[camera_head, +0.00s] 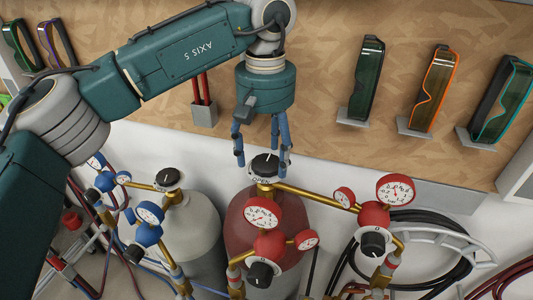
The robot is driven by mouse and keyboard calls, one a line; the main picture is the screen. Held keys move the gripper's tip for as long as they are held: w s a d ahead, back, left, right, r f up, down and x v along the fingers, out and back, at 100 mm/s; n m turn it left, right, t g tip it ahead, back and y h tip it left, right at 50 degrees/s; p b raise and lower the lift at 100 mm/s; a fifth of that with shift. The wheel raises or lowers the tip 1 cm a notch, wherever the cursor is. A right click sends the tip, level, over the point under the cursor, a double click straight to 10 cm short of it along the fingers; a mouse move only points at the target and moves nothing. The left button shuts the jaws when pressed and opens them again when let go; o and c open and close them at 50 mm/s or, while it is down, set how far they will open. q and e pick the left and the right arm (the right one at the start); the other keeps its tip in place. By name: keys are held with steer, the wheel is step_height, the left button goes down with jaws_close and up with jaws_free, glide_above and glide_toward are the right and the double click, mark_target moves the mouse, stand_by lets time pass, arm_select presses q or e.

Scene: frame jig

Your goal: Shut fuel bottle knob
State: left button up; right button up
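The red fuel bottle (240,220) stands at the lower middle. Its black knob (265,163) sits on top, over a plate with the word OPEN (261,180). My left gripper (263,160) hangs down above the bottle with its blue fingers spread, one on each side of the knob in the picture. I see gaps between the fingers and the knob, so it does not look gripped. I cannot tell the exact height of the fingertips over the knob. My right gripper is not in view.
Red gauges (396,190) and brass pipes (318,196) crowd the fuel bottle. A grey bottle (190,228) with its own black knob (169,178) and blue gauges (149,213) stands to the left. Safety glasses (433,88) hang on the wooden board (320,85). Black hoses (430,235) lie right.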

mark_target(266, 160)
arm_select(q)
steer(key=shift+f, duration=0.1)
step_height(266, 160, up, 12)
stand_by(0.5)
